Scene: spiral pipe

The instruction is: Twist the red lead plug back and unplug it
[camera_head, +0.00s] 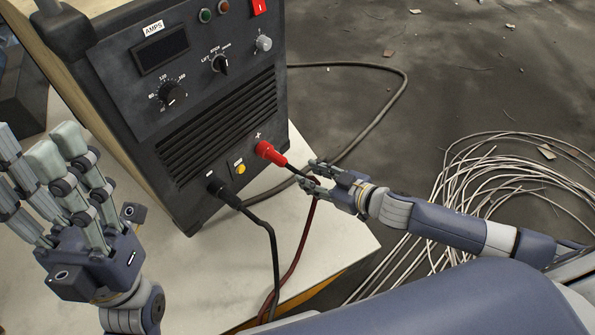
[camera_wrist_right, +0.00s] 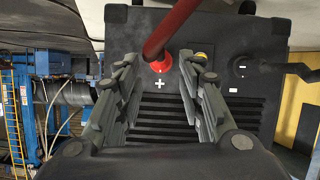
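The red lead plug (camera_head: 268,152) sits in the socket marked plus, low on the front of the black welding machine (camera_head: 205,95). It also shows in the right wrist view (camera_wrist_right: 160,66), with its red lead (camera_wrist_right: 172,28) running up and out of frame. My right gripper (camera_head: 311,175) is in front of the plug, a short way out along the lead. Its fingers (camera_wrist_right: 158,95) are spread apart, with the plug seen between them and no clear contact. My left gripper (camera_head: 48,158) is open and empty at the left, fingers pointing up, away from the plug.
A black plug (camera_head: 222,190) with a black lead sits in the minus socket, beside a yellow connector (camera_head: 240,169). The machine stands on a pale tabletop (camera_head: 335,250). A coil of pale wire (camera_head: 480,185) lies on the floor at right. Knobs and switches cover the panel above.

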